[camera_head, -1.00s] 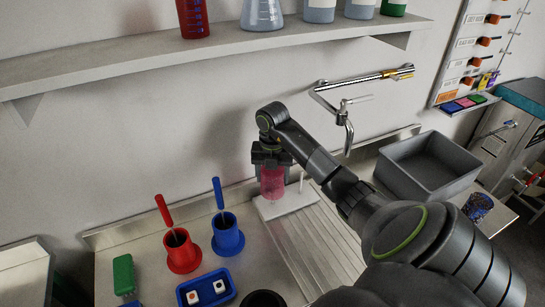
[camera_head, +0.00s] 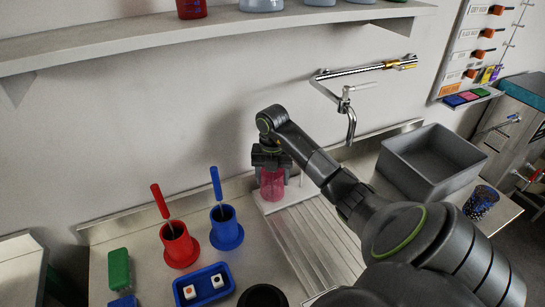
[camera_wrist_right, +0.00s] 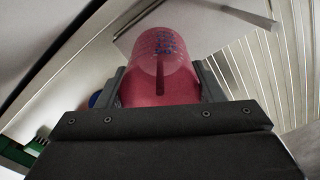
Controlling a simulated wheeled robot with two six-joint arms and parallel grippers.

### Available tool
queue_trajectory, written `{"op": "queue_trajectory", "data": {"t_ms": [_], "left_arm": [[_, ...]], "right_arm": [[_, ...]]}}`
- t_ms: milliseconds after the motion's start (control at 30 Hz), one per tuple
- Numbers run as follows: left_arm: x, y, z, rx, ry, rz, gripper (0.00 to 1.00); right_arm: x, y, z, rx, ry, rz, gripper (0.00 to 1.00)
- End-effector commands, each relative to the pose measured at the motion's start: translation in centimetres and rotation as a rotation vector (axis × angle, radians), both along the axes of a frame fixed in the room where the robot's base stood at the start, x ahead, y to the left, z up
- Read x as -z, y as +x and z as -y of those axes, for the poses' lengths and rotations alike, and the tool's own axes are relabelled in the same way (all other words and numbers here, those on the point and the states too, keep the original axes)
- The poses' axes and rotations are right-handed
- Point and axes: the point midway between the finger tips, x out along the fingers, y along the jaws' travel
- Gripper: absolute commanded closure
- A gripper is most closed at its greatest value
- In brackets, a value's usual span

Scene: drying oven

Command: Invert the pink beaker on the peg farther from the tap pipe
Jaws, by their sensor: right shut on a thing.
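The pink beaker (camera_head: 271,184) is held in my right gripper (camera_head: 271,166), close above or at the left part of the white peg base (camera_head: 291,200). I cannot tell if it touches the base. In the right wrist view the beaker (camera_wrist_right: 158,82) sits between the fingers, with blue markings and a dark narrow strip showing through its wall. One white peg (camera_head: 301,174) stands bare to the right of the beaker, on the tap side. The other peg is not clearly visible. The tap pipe (camera_head: 350,125) is further right. My left gripper is not in view.
A red pot (camera_head: 180,246) and a blue pot (camera_head: 226,229), each with a brush-like handle, stand left of the base. A blue tray (camera_head: 205,287) lies in front. A grey basin (camera_head: 432,163) is at the right. A shelf (camera_head: 215,34) runs above.

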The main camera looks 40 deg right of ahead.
Motion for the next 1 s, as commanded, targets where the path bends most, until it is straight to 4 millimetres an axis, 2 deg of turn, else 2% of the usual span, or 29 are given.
{"op": "queue_trajectory", "data": {"t_ms": [233,267,433,767,867,1000], "left_arm": [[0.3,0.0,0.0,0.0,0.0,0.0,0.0],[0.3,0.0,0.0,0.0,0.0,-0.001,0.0],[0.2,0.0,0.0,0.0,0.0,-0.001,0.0],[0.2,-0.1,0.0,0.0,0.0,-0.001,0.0],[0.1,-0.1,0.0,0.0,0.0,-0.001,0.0],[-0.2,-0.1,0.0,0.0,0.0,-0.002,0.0]], "right_arm": [[0.4,0.0,0.0,0.0,0.0,0.0,0.64],[0.3,0.0,0.0,0.0,0.0,0.0,0.35],[0.3,0.0,0.0,0.0,0.0,0.0,0.13],[0.1,0.0,0.0,0.0,0.0,0.0,0.13],[-0.5,0.0,0.0,0.0,-0.001,0.002,0.13],[-2.3,0.1,0.0,0.0,-0.001,0.004,0.13]]}}
